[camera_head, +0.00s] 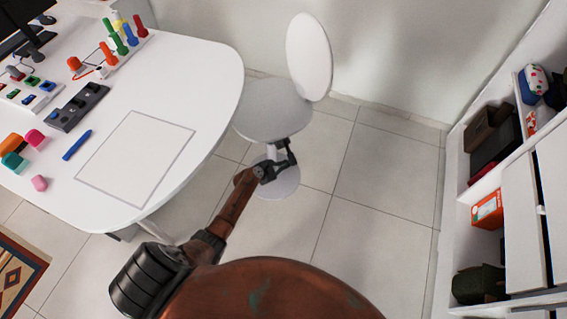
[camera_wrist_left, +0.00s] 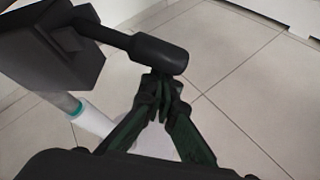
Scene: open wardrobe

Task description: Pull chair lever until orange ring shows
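The white chair (camera_head: 272,108) stands beyond the table's right end. Its black lever (camera_wrist_left: 158,52) sticks out from a dark block under the seat in the left wrist view. A teal ring (camera_wrist_left: 76,110) shows on the pale chair column (camera_wrist_left: 95,122); I see no orange ring. My left gripper (camera_head: 285,155) is under the seat in the head view. In the left wrist view its fingers (camera_wrist_left: 160,88) are drawn together, with their tips at the underside of the lever's thick end. I cannot tell whether they touch it. My right gripper is not in view.
A white table (camera_head: 205,75) with pens, small blocks and a framed sheet (camera_head: 137,158) stands at left. An open white shelf unit (camera_head: 462,210) with boxes stands at right. Tiled floor (camera_head: 375,190) between chair and shelf is clear. A wall stands close behind the chair.

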